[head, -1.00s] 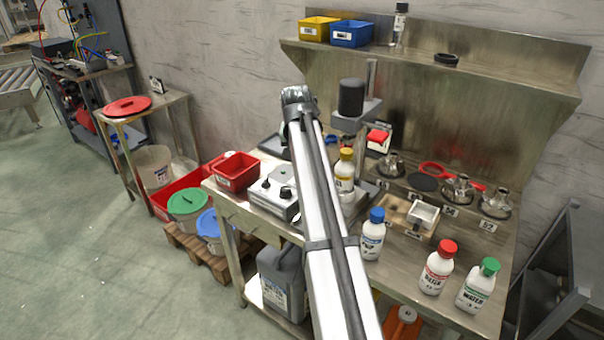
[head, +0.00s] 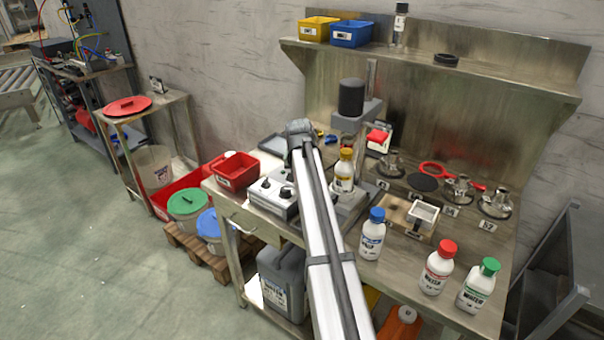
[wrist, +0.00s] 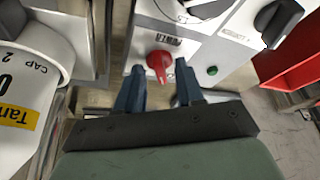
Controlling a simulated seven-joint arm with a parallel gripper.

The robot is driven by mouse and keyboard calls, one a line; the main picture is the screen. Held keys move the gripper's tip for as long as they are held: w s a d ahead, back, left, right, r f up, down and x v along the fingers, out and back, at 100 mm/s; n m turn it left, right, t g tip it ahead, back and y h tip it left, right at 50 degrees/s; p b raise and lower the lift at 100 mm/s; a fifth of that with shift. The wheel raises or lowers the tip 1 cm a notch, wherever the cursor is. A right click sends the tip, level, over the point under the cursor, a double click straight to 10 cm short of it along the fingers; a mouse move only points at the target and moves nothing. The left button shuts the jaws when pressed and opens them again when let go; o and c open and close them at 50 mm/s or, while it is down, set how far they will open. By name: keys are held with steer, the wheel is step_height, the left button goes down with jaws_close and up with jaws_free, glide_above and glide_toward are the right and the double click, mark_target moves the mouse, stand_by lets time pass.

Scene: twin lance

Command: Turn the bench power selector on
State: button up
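The power selector is a red knob (wrist: 160,64) under a "POWER" label on the front of a light grey control box (wrist: 205,50). Its pointed end faces down in the wrist view. My gripper (wrist: 160,72) is open, with one dark blue finger on each side of the knob's lower part. Gaps show on both sides, so the fingers do not appear to grip it. In the head view the control box (head: 272,190) sits on the bench left of my arm. My gripper and the red knob are hidden there.
The box also bears a black knob (wrist: 278,22) and a green button (wrist: 212,71). A white bottle with a yellow label (wrist: 30,85) stands close on the left in the wrist view. A red bin (head: 237,171) lies beyond the box. Several capped bottles stand on the bench's right.

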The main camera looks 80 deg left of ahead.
steer(key=shift+c, duration=0.3)
jaws_close()
steer(key=shift+m, duration=0.4)
steer(key=m, duration=0.2)
steer(key=m+t, duration=0.1)
steer(key=m+t+h, duration=0.1)
steer(key=m, duration=0.1)
steer(key=shift+s+a+m, duration=0.2)
steer(key=shift+s+m, duration=0.05)
steer(key=shift+m, duration=0.05)
steer(key=m+h, duration=0.1)
steer(key=m, duration=0.1)
steer(key=m+t+h, duration=0.1)
steer(key=m, duration=0.2)
steer(key=shift+s+a, duration=0.1)
steer(key=shift+a, duration=0.05)
steer(key=shift+m, duration=0.4)
steer(key=shift+o, duration=0.3)
jaws_free()
